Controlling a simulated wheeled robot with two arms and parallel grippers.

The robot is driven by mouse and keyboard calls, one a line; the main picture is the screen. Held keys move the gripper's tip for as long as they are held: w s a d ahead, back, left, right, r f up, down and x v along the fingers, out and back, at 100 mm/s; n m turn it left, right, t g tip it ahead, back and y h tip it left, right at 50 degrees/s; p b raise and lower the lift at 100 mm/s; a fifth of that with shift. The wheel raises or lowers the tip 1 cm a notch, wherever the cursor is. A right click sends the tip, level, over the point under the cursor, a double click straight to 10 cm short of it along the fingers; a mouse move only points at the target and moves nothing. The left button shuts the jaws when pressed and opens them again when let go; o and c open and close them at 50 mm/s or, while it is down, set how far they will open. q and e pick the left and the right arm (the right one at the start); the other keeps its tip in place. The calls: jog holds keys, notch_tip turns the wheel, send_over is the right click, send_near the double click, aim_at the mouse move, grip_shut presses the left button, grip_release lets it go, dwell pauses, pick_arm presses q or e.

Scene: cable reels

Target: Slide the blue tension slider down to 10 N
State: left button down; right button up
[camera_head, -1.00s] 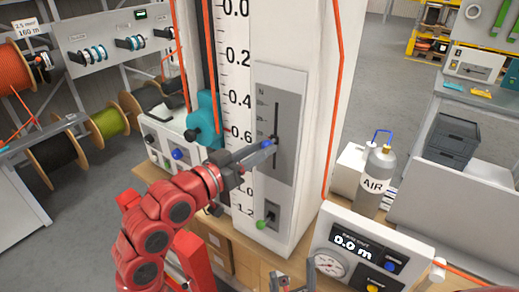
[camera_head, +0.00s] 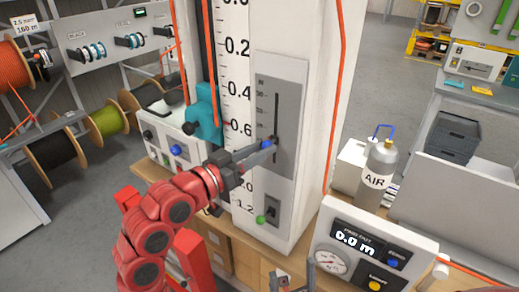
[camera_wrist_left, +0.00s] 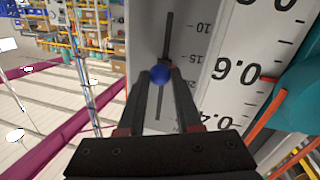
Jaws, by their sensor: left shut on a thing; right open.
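The blue slider knob (camera_head: 265,145) sits in a dark vertical slot on the grey tension panel (camera_head: 290,112) of the white column. My left gripper (camera_head: 268,147) is shut on the knob, coming in from the left. In the left wrist view the blue knob (camera_wrist_left: 160,74) shows between the two dark fingertips. The scale there reads 10 and 15 beside the slot (camera_wrist_left: 169,35); the knob is nearest the 15 label, on its side away from 10. The exact reading is unclear. My right gripper (camera_head: 294,278) is open and empty at the bottom edge.
A green-tipped switch (camera_head: 261,218) is below the slider. A teal part (camera_head: 206,112) is left of it, close above my left arm. The paid-out meter box (camera_head: 370,255) and the AIR bottle (camera_head: 379,166) stand at the right.

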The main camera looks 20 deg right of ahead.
pick_arm(q)
notch_tip(320, 180, down, 6)
jog(key=b, duration=0.5)
jog(key=shift+f, duration=0.25)
jog(key=c, duration=0.6)
grip_release()
jog(key=shift+r, duration=0.1)
jog(key=b+v, duration=0.4)
jog(key=v, duration=1.3)
jog(key=shift+a+b, duration=0.25)
jog(key=shift+b, duration=0.1)
